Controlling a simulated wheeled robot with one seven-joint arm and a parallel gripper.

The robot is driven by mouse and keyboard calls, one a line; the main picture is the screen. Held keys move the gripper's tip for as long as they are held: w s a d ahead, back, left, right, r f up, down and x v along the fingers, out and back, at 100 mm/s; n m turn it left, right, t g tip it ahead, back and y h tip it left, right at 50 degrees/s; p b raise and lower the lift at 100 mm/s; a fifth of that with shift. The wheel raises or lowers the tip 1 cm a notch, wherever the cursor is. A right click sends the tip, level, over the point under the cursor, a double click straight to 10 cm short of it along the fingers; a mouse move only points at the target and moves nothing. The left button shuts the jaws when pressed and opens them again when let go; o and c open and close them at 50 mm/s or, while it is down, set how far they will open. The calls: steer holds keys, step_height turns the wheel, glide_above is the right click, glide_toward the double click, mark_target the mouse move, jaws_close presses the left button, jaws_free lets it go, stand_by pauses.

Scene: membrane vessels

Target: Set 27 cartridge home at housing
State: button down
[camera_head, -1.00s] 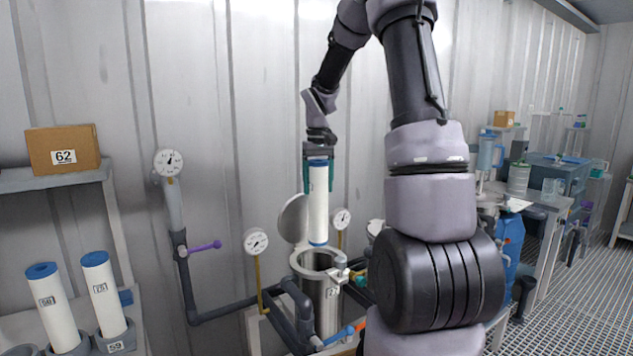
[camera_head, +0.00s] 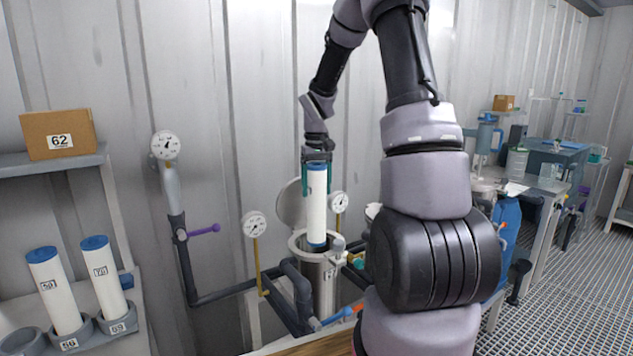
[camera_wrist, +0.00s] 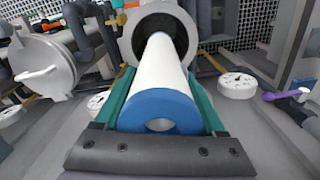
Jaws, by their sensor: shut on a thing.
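A white cartridge with blue end caps (camera_head: 316,210) hangs upright in my gripper (camera_head: 317,172). The wrist view shows its blue top cap (camera_wrist: 160,110) between the two green fingers, which are shut on it. The steel housing (camera_head: 322,285) stands below with its round lid (camera_head: 290,205) swung open behind it. The cartridge's lower end is at the housing mouth, and its bottom cap looks just at or inside the rim. In the wrist view the cartridge points into the open round mouth (camera_wrist: 183,12). I cannot read a number on the held cartridge.
Two more white cartridges (camera_head: 57,290) (camera_head: 106,283) stand in grey holders at the left. A box marked 62 (camera_head: 59,134) sits on a shelf above. Gauges (camera_head: 254,225), dark pipes (camera_head: 240,290) and a purple valve handle (camera_head: 204,229) surround the housing. Benches stand at the right.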

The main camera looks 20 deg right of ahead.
mark_target(316, 233)
step_height(316, 233, down, 26)
stand_by(3.3)
steer(key=shift+f, duration=0.2)
stand_by(0.7)
jaws_free()
steer(key=shift+s, duration=0.1)
step_height(316, 233, up, 11)
steer(key=shift+f, duration=0.1)
stand_by(0.6)
